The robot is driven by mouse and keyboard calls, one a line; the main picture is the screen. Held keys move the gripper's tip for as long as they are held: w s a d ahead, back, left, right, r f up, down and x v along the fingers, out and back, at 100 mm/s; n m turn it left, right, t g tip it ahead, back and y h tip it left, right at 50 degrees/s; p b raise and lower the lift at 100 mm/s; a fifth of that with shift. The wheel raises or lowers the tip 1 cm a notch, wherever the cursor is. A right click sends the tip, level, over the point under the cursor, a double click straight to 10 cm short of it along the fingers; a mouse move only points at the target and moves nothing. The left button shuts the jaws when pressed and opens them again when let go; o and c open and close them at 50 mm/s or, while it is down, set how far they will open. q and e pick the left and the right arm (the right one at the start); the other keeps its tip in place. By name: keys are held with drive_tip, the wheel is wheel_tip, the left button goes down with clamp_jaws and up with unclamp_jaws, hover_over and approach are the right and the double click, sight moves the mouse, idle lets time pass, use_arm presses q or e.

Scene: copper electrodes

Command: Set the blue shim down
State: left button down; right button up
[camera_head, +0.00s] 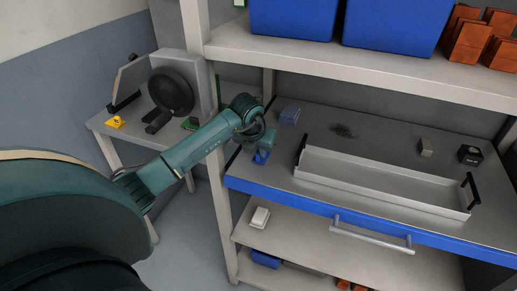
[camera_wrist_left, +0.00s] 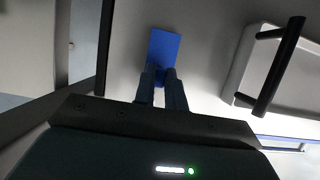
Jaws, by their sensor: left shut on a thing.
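The blue shim (camera_wrist_left: 163,52) is a flat blue rectangular piece between the fingertips of my left gripper (camera_wrist_left: 162,75) in the left wrist view. The gripper is shut on its near end, and the fingers hide that end. In the head view the shim (camera_head: 261,157) shows just below the left gripper (camera_head: 258,149), over the left front part of the grey worktop (camera_head: 281,150). I cannot tell whether the shim touches the worktop. My right gripper is in neither view.
A grey tray (camera_head: 375,187) with black handles stands right of the shim; its left handle (camera_wrist_left: 278,66) is close in the wrist view. A blue-grey block (camera_head: 290,114) lies behind. A shelf (camera_head: 350,68) with blue bins overhangs the worktop. A post (camera_head: 216,185) stands at left.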

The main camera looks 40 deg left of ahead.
use_arm(q)
drive_tip(key=shift+f, duration=0.3)
drive_tip(key=c, duration=1.5)
unclamp_jaws()
drive_tip(key=shift+r, duration=0.1)
drive_tip(key=shift+o, duration=0.2)
